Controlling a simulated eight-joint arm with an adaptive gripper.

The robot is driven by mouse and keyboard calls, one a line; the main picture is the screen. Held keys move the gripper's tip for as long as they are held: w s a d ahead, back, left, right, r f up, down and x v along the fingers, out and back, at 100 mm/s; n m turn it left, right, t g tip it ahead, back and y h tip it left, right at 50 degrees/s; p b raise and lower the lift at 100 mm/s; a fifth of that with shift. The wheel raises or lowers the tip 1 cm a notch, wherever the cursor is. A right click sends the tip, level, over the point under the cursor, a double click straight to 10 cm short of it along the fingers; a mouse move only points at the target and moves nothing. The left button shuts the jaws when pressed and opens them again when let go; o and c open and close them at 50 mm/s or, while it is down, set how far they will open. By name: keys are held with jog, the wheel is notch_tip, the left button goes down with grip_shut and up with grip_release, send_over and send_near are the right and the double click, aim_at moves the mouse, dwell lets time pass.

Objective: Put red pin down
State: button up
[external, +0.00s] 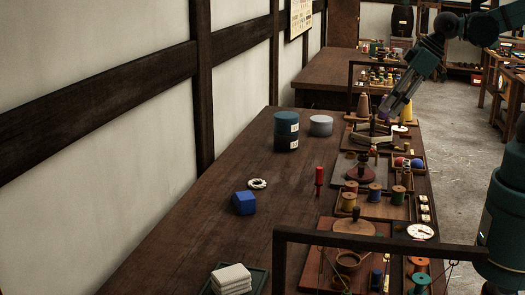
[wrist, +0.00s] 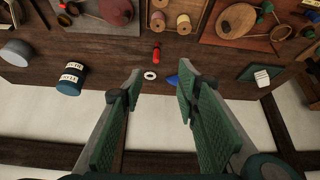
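The red pin (external: 319,180) stands upright on the bare wooden table (external: 290,225) in the external view, left of the row of trays. My gripper (external: 387,108) is high and at the far end of the trays, well apart from the pin. In the wrist view my gripper (wrist: 157,84) has its green padded fingers spread wide with nothing held between them. The exact fingertip gap is hard to see in the external view.
A blue block (external: 244,203), a white ring (external: 257,184), a dark teal canister (external: 286,130) and a grey round tin (external: 321,125) stand on the table. Trays with spools (external: 374,193) line the right side. A dark frame (external: 375,250) rises at the front. Table around the pin is clear.

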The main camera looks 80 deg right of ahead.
jog(key=s+r+m+t, duration=0.1)
jog(key=s+r, duration=0.1)
jog(key=s, duration=0.5)
jog(key=shift+s, duration=0.25)
jog(key=shift+f, duration=0.2)
dwell(1.2)
